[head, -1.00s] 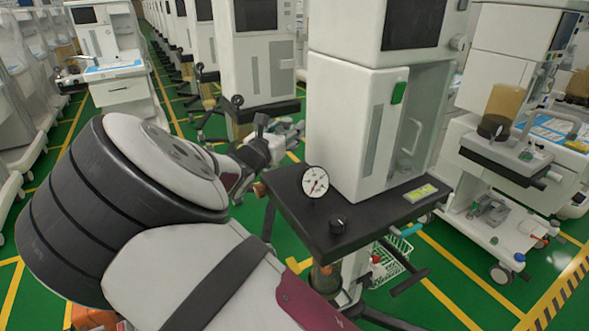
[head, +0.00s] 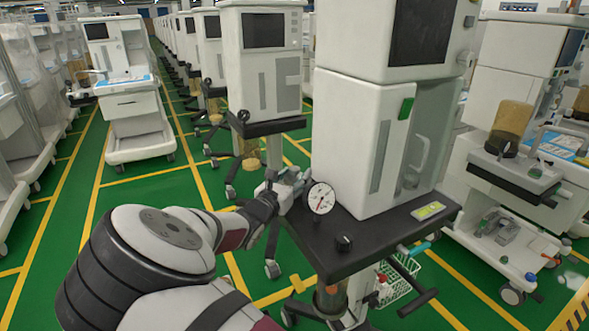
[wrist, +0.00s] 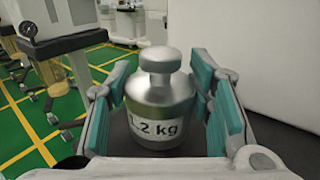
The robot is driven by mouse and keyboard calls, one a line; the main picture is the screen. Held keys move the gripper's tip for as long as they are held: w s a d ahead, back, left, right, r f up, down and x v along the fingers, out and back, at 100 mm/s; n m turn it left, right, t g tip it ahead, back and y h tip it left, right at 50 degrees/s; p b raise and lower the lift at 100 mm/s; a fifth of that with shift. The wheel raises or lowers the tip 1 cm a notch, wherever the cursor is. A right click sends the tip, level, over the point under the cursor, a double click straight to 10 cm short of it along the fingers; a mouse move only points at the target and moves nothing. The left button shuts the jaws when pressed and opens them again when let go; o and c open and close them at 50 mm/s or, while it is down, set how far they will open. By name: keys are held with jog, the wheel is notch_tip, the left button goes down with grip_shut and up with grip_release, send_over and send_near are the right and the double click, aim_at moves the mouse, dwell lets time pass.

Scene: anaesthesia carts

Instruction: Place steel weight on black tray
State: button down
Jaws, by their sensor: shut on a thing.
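The steel weight (wrist: 160,103), a silver knobbed cylinder with a "1.2 kg" label, stands upright between the teal finger pads of my gripper (wrist: 161,108) in the wrist view. My gripper is shut on it. A dark surface shows under the weight; I cannot tell if the weight touches it. In the head view my gripper (head: 287,186) is at the far left edge of the black tray (head: 385,244), behind the dial gauge. The weight is not clearly seen there. The black tray is a flat dark shelf on the front of a white cart.
The white cart cabinet (head: 368,150) stands on the tray's back part. A yellow-green label (head: 427,210) lies at its right. Another cart (head: 505,170) stands to the right.

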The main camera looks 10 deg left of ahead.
jog(key=shift+r, duration=0.15)
jog(key=c, duration=0.8)
grip_release()
jog(key=shift+f, duration=0.2)
jog(key=shift+r, duration=0.1)
jog(key=shift+s+a, duration=0.15)
jog(key=shift+s, duration=0.1)
jog(key=p+v, duration=0.1)
jog(key=v, duration=1)
jog(key=shift+s, duration=0.25)
jog(key=shift+s+a, duration=0.1)
jog(key=shift+a, duration=0.05)
